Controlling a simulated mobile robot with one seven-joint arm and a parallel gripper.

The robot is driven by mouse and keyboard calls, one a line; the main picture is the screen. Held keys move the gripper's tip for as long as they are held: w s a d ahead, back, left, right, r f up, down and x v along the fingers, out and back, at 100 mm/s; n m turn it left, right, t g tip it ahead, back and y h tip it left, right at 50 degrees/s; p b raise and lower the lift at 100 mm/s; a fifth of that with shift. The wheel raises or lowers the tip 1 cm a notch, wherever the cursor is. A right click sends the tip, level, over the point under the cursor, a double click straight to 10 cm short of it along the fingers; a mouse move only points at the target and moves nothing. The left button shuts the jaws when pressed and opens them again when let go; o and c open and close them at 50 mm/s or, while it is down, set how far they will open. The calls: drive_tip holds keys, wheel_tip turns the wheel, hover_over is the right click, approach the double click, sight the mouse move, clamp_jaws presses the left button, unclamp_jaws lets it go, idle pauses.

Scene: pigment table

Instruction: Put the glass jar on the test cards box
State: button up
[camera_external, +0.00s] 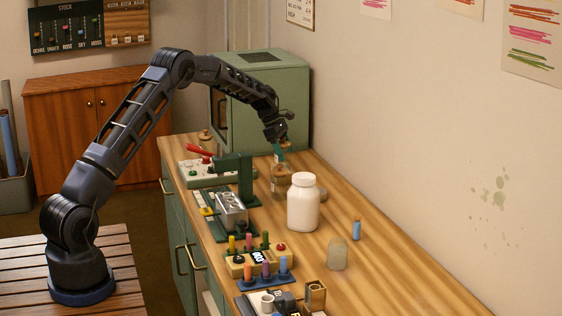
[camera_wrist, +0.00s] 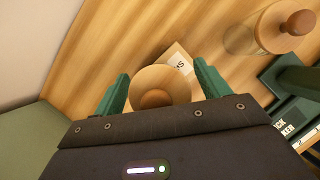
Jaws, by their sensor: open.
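My gripper (camera_external: 281,151) is open and points down near the back of the table. In the wrist view, its green fingers (camera_wrist: 161,72) stand on either side of a jar with a round wooden lid and knob (camera_wrist: 158,96), with visible gaps. A clear jar (camera_external: 282,182) shows just below the fingers in the external view. A light card box (camera_wrist: 180,60) with letters ending in "DS" is partly covered by the lid in the wrist view. I cannot tell whether the jar stands on the box or above it.
Another wooden-stoppered jar (camera_wrist: 284,25) is close by at the upper right of the wrist view. A white bottle (camera_external: 303,203) stands in front of the gripper. A green press (camera_external: 246,182) is left, the green cabinet (camera_external: 262,95) behind.

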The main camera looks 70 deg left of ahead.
drive_tip(key=v, duration=1.2)
drive_tip(key=shift+r, duration=0.25)
drive_tip(key=s+d+r+m, duration=0.3)
drive_tip(key=d+r, duration=0.3)
drive_tip(key=d, duration=0.3)
drive_tip(key=s+d+r+m, duration=0.2)
drive_tip(key=d+r+m, duration=0.1)
drive_tip(key=d+r, duration=0.45)
drive_tip(key=s+d+r+m+y, duration=0.1)
drive_tip(key=s+d+r+m, duration=0.25)
drive_tip(key=s+d, duration=0.35)
drive_tip(key=s+d+r+m, duration=0.3)
drive_tip(key=s+d+m, duration=0.15)
drive_tip(key=d, duration=0.55)
drive_tip(key=s+d+m+y, duration=0.1)
drive_tip(key=s+d+m, duration=0.2)
drive_tip(key=s+d, duration=0.45)
drive_tip(key=s+d+m, duration=0.4)
drive_tip(key=s+d, duration=0.1)
drive_tip(key=s, duration=0.5)
drive_tip(key=s+d+f+m, duration=0.2)
drive_tip(key=s+f+m, duration=0.1)
drive_tip(key=s, duration=0.5)
drive_tip(key=s+d+f+m+y, duration=0.1)
drive_tip(key=s+d+f+m, duration=0.2)
drive_tip(key=s, duration=0.5)
drive_tip(key=shift+s+d+f+m+t, duration=0.15)
drive_tip(key=shift+d+f+m+t, duration=0.1)
drive_tip(key=shift+f+m+t, duration=0.25)
